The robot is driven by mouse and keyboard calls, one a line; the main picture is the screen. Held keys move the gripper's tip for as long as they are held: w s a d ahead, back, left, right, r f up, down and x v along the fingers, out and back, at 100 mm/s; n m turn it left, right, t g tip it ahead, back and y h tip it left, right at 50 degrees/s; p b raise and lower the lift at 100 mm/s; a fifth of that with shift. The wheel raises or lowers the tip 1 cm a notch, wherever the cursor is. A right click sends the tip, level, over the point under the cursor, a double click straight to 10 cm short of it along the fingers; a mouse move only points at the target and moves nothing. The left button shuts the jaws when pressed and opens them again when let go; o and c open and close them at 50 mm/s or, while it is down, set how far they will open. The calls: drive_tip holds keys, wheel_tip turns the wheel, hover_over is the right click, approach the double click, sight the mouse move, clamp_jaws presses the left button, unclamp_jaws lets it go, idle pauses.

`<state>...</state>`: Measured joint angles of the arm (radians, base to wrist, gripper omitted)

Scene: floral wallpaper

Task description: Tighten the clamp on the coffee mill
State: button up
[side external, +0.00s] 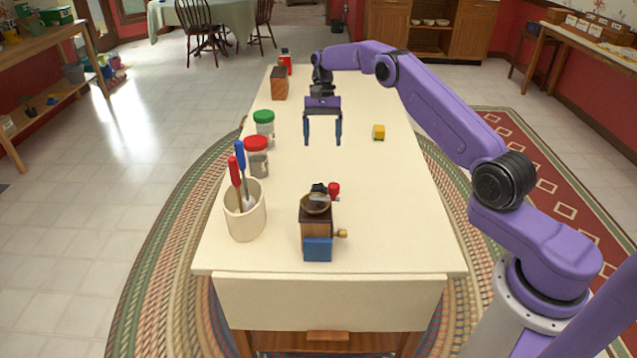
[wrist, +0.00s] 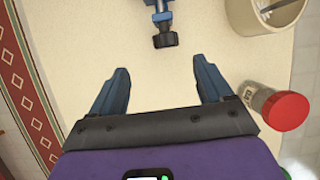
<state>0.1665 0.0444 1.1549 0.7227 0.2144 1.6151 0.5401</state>
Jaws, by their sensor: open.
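The coffee mill (side external: 316,214) stands near the front edge of the table, with a wooden body, a bowl-like top, a blue part at its front base and a small brass-coloured knob. A red knob and a dark part show behind its top. In the wrist view, a blue clamp piece (wrist: 161,14) with a black knob (wrist: 165,40) enters from the top edge; the mill's body is out of that view. My gripper (side external: 323,142) hangs over the middle of the table, behind the mill, fingers apart and empty. In the wrist view its fingertips (wrist: 160,72) are short of the black knob.
Left of the mill stand a cream crock (side external: 245,215) with red and blue handled tools, a red-lidded jar (side external: 257,160) and a green-lidded jar (side external: 264,125). A brown box (side external: 279,84) and red bottle (side external: 286,62) stand farther back.

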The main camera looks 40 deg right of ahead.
sight(320, 186)
drive_tip(key=shift+t+y, duration=0.4)
drive_tip(key=shift+t, duration=0.2)
drive_tip(key=x, duration=1.5)
drive_tip(key=shift+s+d+f, duration=0.15)
drive_tip(key=shift+s+d, duration=0.15)
drive_tip(key=shift+s, duration=0.05)
drive_tip(key=c, duration=1)
